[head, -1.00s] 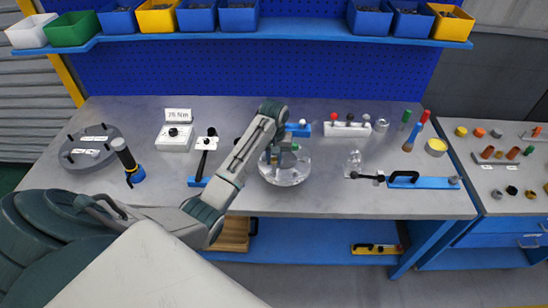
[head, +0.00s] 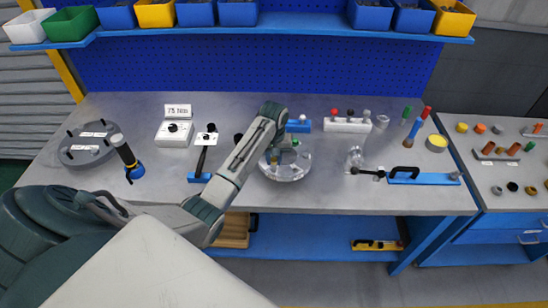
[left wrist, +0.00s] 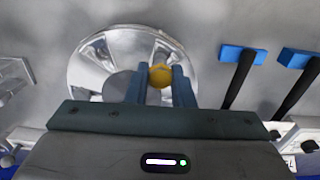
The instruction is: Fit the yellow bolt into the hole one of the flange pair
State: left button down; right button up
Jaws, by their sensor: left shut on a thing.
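The silver, glassy flanged shell (head: 296,171) stands on the grey bench near the middle. Its round flange (left wrist: 88,62) fills the upper left of the left wrist view. My left gripper (head: 281,149) is over the back part of the shell in the head view. In the left wrist view its two blue fingers are shut on the yellow bolt (left wrist: 160,76), whose head shows between them over the flange edge. Whether the bolt's shank is inside a hole cannot be told. My right gripper is not in view.
A torque-style tool with a blue base (head: 136,172), a white dial box (head: 174,135) and a grey round plate (head: 88,147) stand to the left. A blue clamp bar (head: 425,179) lies to the right. Free bench shows in front of the shell.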

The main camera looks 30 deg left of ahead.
aim_at(274, 160)
pick_arm(q)
jog(key=shift+f, duration=0.65)
jog(key=shift+f+b, duration=0.4)
jog(key=shift+f, duration=0.3)
jog(key=c, duration=1.4)
grip_release()
jog(key=shift+o, duration=1.2)
jog(key=shift+r, duration=0.1)
notch_tip(274, 160, up, 8)
jog(key=b, duration=0.2)
jog(key=shift+r+b, duration=0.15)
jog(key=shift+b, duration=0.25)
jog(key=shift+r+p, duration=0.8)
jog(key=shift+r, duration=0.45)
jog(key=shift+s, duration=0.1)
